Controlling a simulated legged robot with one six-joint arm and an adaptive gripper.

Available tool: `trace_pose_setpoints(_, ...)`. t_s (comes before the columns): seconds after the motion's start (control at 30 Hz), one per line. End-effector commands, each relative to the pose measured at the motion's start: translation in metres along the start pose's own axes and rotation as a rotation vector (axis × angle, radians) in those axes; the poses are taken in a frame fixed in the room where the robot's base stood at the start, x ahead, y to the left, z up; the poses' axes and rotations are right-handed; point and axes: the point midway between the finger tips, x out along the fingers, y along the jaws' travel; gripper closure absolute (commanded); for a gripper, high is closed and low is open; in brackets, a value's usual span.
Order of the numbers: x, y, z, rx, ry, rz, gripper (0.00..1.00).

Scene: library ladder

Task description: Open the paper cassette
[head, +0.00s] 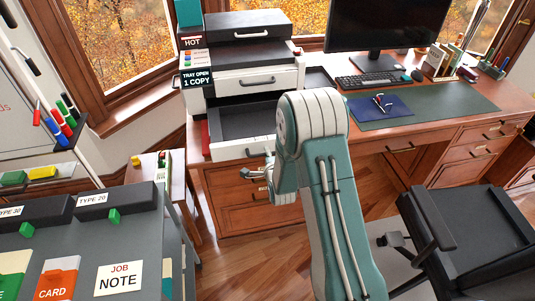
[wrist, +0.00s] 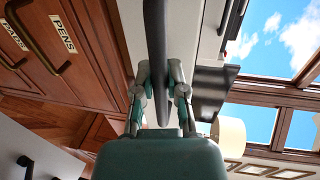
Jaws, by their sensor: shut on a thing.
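The printer (head: 250,28) stands on the left part of the desk. Its paper cassette (head: 238,122) is pulled out toward me, with the dark inside of the tray showing and a white front panel. My gripper (head: 264,168) is at the cassette's front, partly hidden by my own arm. In the wrist view my gripper (wrist: 160,72) is shut on the dark cassette handle (wrist: 155,35), which runs between the two fingers. The white cassette front (wrist: 213,35) shows beside it.
A display (head: 196,78) reads "TRAY OPEN 1 COPY". The closed tray (head: 225,82) above has its own handle. Wooden drawers (head: 235,190) lie below the cassette. A black chair (head: 470,240) stands at right and a grey cart (head: 140,230) at left; wooden floor shows between them.

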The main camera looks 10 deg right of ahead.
Motion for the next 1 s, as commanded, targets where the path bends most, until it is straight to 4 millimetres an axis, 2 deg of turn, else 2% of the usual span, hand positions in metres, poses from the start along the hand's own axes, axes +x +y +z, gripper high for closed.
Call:
trace_pose_setpoints(0.03,-0.0014,0.0057,-0.0001,0.0,0.0,0.015,1.0)
trace_pose_setpoints(0.43,-0.0015,0.0061,-0.0001,0.0,0.0,0.016,1.0)
trace_pose_setpoints(0.47,-0.0015,0.0061,-0.0001,0.0,0.0,0.016,0.7)
trace_pose_setpoints(0.5,-0.0015,0.0059,0.0,0.0,0.0,0.015,0.52)
trace_pose_setpoints(0.53,-0.0014,0.0056,0.0,0.0,0.0,0.015,0.47)
trace_pose_setpoints(0.87,-0.0012,0.0018,0.0,0.0,0.0,0.005,0.47)
trace_pose_setpoints(1.0,-0.0105,0.0016,0.0001,0.0,0.0,0.006,0.47)
